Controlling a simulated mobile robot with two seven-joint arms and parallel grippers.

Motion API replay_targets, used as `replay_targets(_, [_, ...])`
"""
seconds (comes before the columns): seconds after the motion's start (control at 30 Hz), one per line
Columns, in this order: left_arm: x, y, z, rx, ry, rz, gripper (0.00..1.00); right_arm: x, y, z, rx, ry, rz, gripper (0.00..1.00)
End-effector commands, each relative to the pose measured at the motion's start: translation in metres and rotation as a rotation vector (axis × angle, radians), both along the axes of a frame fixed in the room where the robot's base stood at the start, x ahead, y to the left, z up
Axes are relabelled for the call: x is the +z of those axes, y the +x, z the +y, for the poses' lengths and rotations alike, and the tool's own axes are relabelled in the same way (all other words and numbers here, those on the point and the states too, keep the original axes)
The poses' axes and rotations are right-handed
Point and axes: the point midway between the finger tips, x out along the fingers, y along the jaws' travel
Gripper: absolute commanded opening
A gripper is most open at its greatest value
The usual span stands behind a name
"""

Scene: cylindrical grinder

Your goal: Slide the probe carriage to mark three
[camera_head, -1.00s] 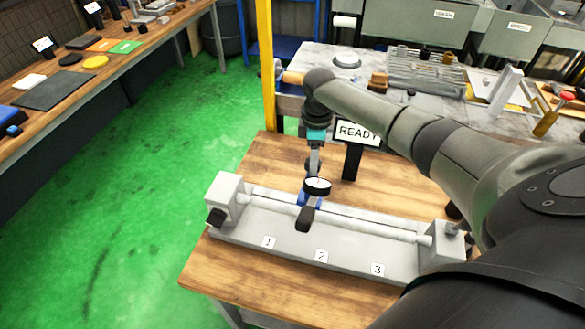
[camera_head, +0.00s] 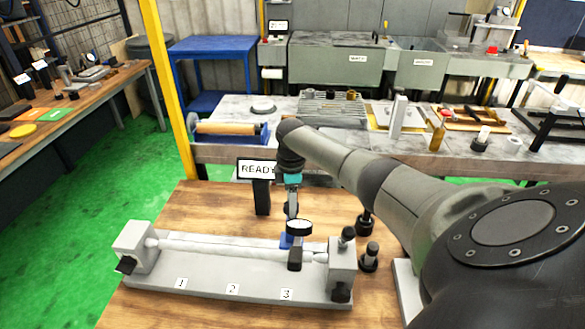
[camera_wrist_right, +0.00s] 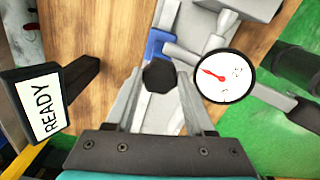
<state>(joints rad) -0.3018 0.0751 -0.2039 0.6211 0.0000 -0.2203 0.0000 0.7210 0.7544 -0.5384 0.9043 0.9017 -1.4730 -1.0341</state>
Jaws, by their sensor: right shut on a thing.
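The probe carriage (camera_head: 286,241) is a blue block on a pale rail, with a round white dial (camera_head: 299,227) on top and a black arm (camera_head: 295,258) pointing to the front. It stands near the right end of the rail, about in line with the label 3 (camera_head: 287,294). My right gripper (camera_head: 291,213) reaches down behind the dial. In the right wrist view its fingers (camera_wrist_right: 160,98) are closed around a dark knob (camera_wrist_right: 158,76) beside the blue block (camera_wrist_right: 157,44) and the dial (camera_wrist_right: 225,76). My left gripper is out of view.
The grey fixture base (camera_head: 210,283) carries labels 1 (camera_head: 181,283) and 2 (camera_head: 232,289) left of 3. Its right end block (camera_head: 341,262) is close to the carriage. A READY sign (camera_head: 257,170) stands behind. A dark knobbed post (camera_head: 370,257) stands right of the fixture.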

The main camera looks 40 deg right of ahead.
Motion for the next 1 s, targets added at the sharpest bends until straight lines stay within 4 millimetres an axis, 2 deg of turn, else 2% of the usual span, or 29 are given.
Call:
replay_targets(0.37, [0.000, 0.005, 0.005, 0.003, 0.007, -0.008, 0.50, 0.000, 0.001, 0.000, -0.002, 0.000, -0.005, 0.00])
replay_targets(0.4, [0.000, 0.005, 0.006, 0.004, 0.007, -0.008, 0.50, 0.000, 0.001, 0.000, -0.002, 0.000, -0.005, 0.57])
replay_targets(0.5, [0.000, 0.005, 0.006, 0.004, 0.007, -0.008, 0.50, 0.000, 0.001, 0.000, -0.002, 0.000, -0.005, 0.67])
replay_targets(0.8, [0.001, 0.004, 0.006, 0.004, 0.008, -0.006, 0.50, 0.003, 0.001, 0.000, -0.001, 0.000, -0.004, 0.67])
replay_targets(1.0, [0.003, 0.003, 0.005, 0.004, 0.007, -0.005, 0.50, 0.028, 0.001, -0.001, 0.000, -0.003, -0.007, 0.67])
